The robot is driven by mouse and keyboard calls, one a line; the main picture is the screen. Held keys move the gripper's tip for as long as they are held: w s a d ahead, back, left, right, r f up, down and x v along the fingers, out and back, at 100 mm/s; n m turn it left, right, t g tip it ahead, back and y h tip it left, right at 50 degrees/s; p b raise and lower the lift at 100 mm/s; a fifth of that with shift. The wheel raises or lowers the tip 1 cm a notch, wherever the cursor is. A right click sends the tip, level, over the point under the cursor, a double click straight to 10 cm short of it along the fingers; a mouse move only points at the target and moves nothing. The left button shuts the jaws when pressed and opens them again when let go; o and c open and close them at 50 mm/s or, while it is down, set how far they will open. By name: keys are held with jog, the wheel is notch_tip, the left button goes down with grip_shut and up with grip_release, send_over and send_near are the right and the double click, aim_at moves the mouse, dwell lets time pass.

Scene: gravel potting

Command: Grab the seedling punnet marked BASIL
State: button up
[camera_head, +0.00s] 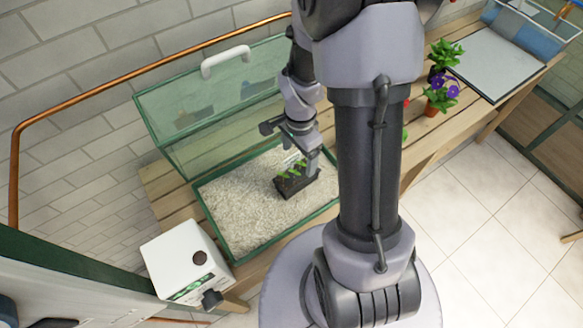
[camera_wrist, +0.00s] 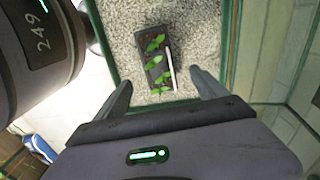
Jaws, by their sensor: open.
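A dark seedling punnet (camera_head: 297,183) with several small green seedlings sits on the pale gravel of the green-rimmed tray (camera_head: 210,216). A white label stands along one side of it; its lettering is too small to read. In the wrist view the punnet (camera_wrist: 155,65) lies ahead of my gripper, between the lines of the two fingers. My gripper (camera_wrist: 159,92) is open and empty, with its fingers spread to either side. In the head view my gripper (camera_head: 308,160) is right at the punnet, partly covering it; I cannot tell whether it touches.
A glass lid (camera_head: 205,105) with a white handle stands raised behind the tray. A white box (camera_head: 187,262) with a dark knob is at front left. Potted plants (camera_head: 440,95) stand on the wooden bench to the right.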

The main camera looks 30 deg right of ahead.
aim_at(297, 174)
jog(key=f+b, duration=0.1)
jog(key=f, duration=0.2)
jog(key=f+b, duration=0.1)
jog(key=f, duration=0.5)
jog(key=shift+s+a+f+b, duration=0.2)
jog(key=shift+a+b, duration=0.05)
jog(key=shift+b, duration=0.15)
jog(key=shift+r, duration=0.1)
jog(key=c, duration=1.7)
jog(key=shift+r, duration=0.1)
